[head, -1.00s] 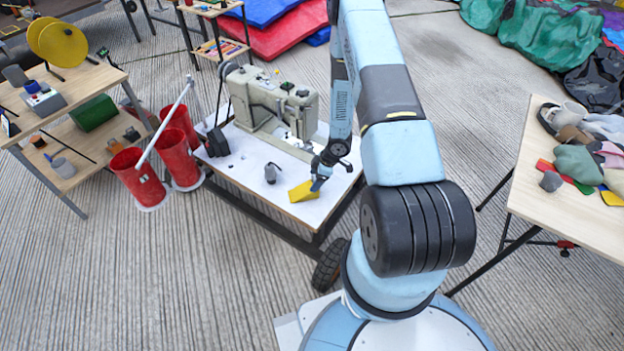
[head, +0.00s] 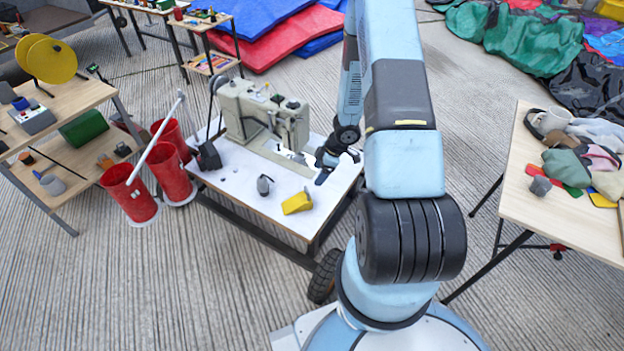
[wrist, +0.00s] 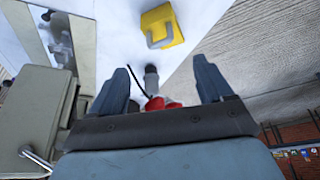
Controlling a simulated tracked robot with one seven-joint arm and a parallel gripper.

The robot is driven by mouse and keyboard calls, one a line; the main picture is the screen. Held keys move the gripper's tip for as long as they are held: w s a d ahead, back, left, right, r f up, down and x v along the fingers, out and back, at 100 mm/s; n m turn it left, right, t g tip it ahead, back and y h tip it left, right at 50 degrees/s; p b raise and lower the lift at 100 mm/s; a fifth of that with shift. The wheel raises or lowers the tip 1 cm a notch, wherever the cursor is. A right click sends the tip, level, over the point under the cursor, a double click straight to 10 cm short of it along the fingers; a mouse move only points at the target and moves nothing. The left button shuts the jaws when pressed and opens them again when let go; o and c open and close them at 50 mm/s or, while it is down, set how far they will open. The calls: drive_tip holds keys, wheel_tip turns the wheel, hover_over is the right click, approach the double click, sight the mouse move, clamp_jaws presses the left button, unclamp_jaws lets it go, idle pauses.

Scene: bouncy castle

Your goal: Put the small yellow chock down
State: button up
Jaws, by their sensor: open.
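The small yellow chock (head: 297,203) lies on the white top of the sewing table (head: 240,205), near its front edge. In the wrist view the chock (wrist: 163,26) shows beyond the fingertips with a grey handle on it. My gripper (head: 327,168) is above the table, up and to the right of the chock in the head view and apart from it. In the wrist view my gripper (wrist: 165,75) has its two fingers wide apart, with nothing held between them.
A sewing machine (head: 262,118) stands on the table behind the chock. A small grey object (head: 264,186) sits left of the chock. Red buckets (head: 130,188) stand left of the table. A wooden table with cloths (head: 520,195) is at right.

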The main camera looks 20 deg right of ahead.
drive_tip(key=w+d+r+m+t+h, duration=0.1)
drive_tip(key=w+d+r+m+h, duration=0.15)
drive_tip(key=r, duration=0.75)
drive_tip(key=w+d+r+m+t+h, duration=0.1)
drive_tip(key=w+d+r+t+h, duration=0.15)
drive_tip(key=r, duration=0.65)
drive_tip(key=s+r+m+h, duration=0.2)
drive_tip(key=s+r+m, duration=0.15)
drive_tip(key=r, duration=1.35)
drive_tip(key=s+a+r+m, duration=0.4)
drive_tip(key=s+r+m, duration=0.1)
drive_tip(key=s+r, duration=0.8)
drive_tip(key=s+a+r+m+y, duration=0.1)
drive_tip(key=s+a+r, duration=0.2)
drive_tip(key=s, duration=0.4)
drive_tip(key=s+a+r+m+y, duration=0.1)
drive_tip(key=s+a+r, duration=0.1)
drive_tip(key=s+a, duration=0.3)
drive_tip(key=shift+s+a+r+y, duration=0.35)
drive_tip(key=shift+s+r+y, duration=0.05)
drive_tip(key=shift+s, duration=0.65)
drive_tip(key=shift+t, duration=0.25)
